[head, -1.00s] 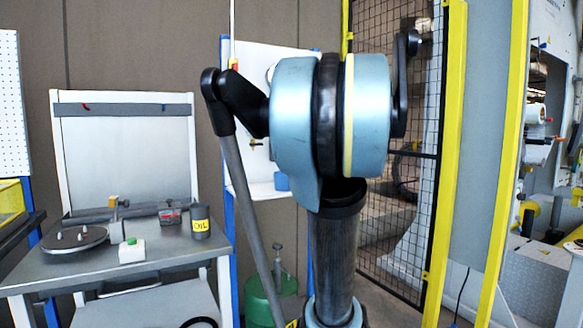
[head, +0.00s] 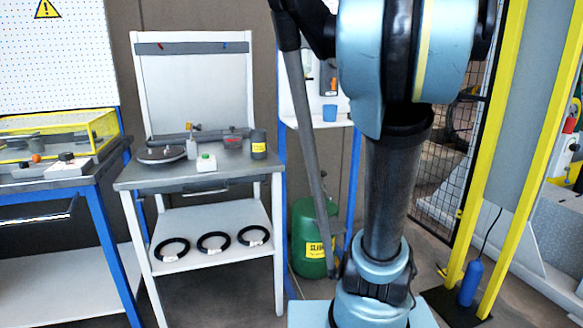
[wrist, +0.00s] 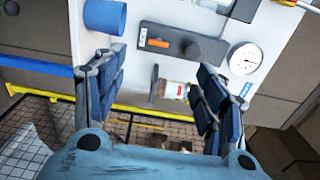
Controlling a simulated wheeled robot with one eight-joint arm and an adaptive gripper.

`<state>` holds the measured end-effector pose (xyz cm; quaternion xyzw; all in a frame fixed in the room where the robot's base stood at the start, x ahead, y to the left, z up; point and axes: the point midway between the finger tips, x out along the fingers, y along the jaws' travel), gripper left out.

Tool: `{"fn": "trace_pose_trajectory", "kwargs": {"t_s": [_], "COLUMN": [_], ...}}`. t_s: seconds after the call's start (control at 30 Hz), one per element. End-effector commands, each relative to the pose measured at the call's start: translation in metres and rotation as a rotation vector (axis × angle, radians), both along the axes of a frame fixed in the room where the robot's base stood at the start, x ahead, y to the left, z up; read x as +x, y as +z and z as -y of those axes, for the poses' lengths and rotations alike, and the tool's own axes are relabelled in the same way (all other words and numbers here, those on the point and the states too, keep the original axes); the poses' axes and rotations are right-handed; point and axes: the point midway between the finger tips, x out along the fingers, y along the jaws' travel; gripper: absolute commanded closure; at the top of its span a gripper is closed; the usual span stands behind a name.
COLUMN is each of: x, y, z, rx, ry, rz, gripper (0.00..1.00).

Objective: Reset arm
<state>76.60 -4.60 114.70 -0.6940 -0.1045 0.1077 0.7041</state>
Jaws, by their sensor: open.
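My gripper (wrist: 155,95) shows in the wrist view with its two dark finger sets spread wide apart. It is open, and nothing is held between the fingers. Beyond it is a white panel (wrist: 190,20) with a blue cup (wrist: 104,17), a grey fixture with an orange part (wrist: 183,43) and a round gauge (wrist: 245,58). A small item with a red and white label (wrist: 175,91) shows between the fingers, apart from them. In the head view my arm stands upright right of centre, and the gripper is out of that picture.
A grey table (head: 220,179) holds a round turntable (head: 161,154), a white box with a green button (head: 206,162) and a dark can (head: 258,144). Three black rings lie on its lower shelf (head: 190,218). A green tank (head: 308,240) stands beside my arm. Yellow posts (head: 487,150) stand right.

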Motion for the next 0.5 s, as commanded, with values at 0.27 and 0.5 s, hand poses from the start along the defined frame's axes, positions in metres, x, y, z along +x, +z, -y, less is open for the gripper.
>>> {"fn": "trace_pose_trajectory", "kwargs": {"t_s": [0.27,0.5], "x": [-0.024,-0.06], "y": [-0.04,-0.088], "z": [-0.053,-0.091], "rx": [-0.153,-0.324], "ry": [0.128,0.252], "rz": [-0.062,-0.136], "gripper": [0.35,0.35]}}
